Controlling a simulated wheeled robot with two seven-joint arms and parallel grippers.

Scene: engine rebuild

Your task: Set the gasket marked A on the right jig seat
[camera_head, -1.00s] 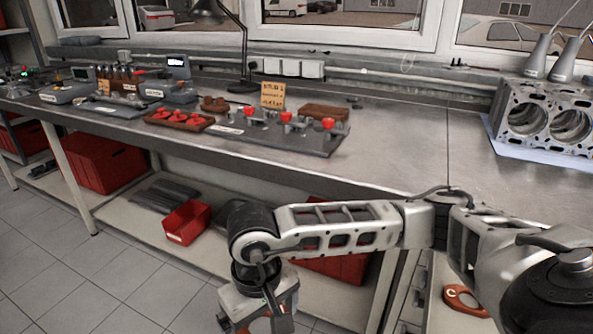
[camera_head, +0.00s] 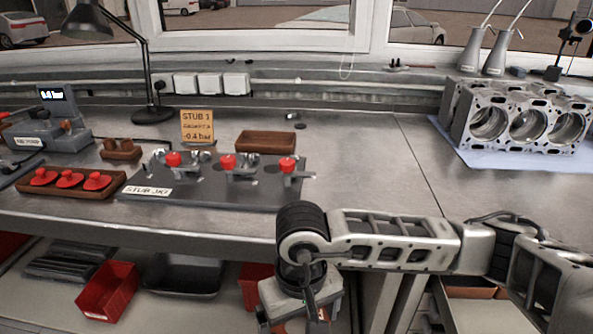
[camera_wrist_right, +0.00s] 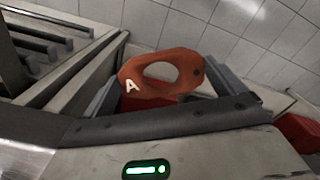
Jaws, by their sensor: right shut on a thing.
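The orange-red gasket marked A (camera_wrist_right: 188,83) is in the right wrist view, an oval plate with a large hole and a white letter. My right gripper (camera_wrist_right: 165,98) is shut on it, one jaw at each side. In the head view my right gripper (camera_head: 300,318) hangs low in front of the bench edge, below the bench top. The stub jig (camera_head: 145,205) lies on the bench beyond it, a dark plate with three red-knobbed clamps. Its right clamp (camera_head: 287,165) is at the plate's right end; I cannot make out the seat there. My left gripper is not in view.
A brown tray with red knobbed parts (camera_head: 110,193) is left of the jig. An empty brown tray (camera_head: 265,143) and a yellow sign (camera_head: 197,127) stand behind it. Engine blocks (camera_head: 520,123) are at the right. Bench top (camera_head: 370,170) right of the jig is clear.

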